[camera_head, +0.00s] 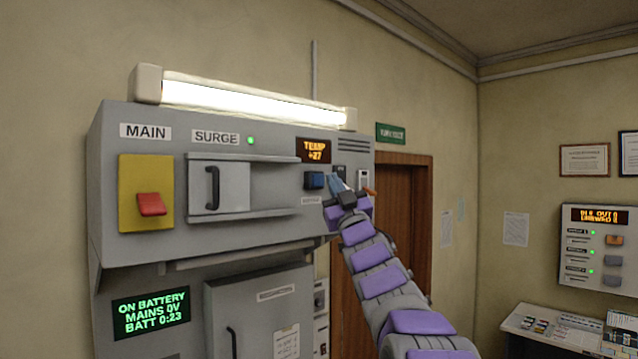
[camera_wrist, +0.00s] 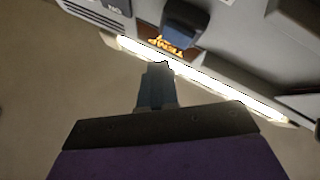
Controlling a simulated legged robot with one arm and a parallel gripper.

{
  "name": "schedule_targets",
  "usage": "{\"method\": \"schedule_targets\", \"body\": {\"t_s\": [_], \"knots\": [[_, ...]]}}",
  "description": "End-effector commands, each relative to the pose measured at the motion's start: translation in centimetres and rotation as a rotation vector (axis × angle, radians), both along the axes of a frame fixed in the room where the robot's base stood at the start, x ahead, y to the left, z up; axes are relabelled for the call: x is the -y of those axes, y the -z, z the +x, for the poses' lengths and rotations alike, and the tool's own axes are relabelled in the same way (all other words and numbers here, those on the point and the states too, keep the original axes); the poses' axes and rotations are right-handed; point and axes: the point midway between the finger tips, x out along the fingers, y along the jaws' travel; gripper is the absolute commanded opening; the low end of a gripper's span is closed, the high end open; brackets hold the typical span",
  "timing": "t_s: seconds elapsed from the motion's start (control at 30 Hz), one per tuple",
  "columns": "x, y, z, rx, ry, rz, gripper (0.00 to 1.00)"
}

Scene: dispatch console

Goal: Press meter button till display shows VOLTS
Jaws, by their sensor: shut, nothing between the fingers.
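The meter display (camera_head: 314,150) on the upper right of the grey cabinet reads "TEMP +27" in orange. The blue meter button (camera_head: 314,180) sits below it, with a small label underneath. My gripper (camera_head: 336,184) is shut and empty, with its tips just right of the button in the head view. In the wrist view, the shut fingers (camera_wrist: 157,75) point toward the panel, and the blue button (camera_wrist: 184,25) lies beyond the tips. The display (camera_wrist: 172,44) shows beside it, with "TEMP" legible. A gap shows between fingertips and button in the wrist view.
A red switch (camera_head: 151,204) sits on a yellow plate under "MAIN". A handled "SURGE" cover (camera_head: 219,187) is left of the button. A lit tube lamp (camera_head: 250,103) tops the cabinet. A green screen (camera_head: 151,312) reads "ON BATTERY MAINS 0V BATT 0:23".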

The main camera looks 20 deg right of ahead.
Motion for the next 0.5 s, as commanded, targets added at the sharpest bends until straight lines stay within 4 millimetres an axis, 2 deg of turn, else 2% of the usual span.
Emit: {"method": "schedule_targets", "body": {"t_s": [0.3,0.5], "knots": [[1.0,0.0,-2.7,-0.003,0.001,0.001,0.0],[1.2,0.1,-3.4,-0.002,-0.001,0.0,0.0]]}}
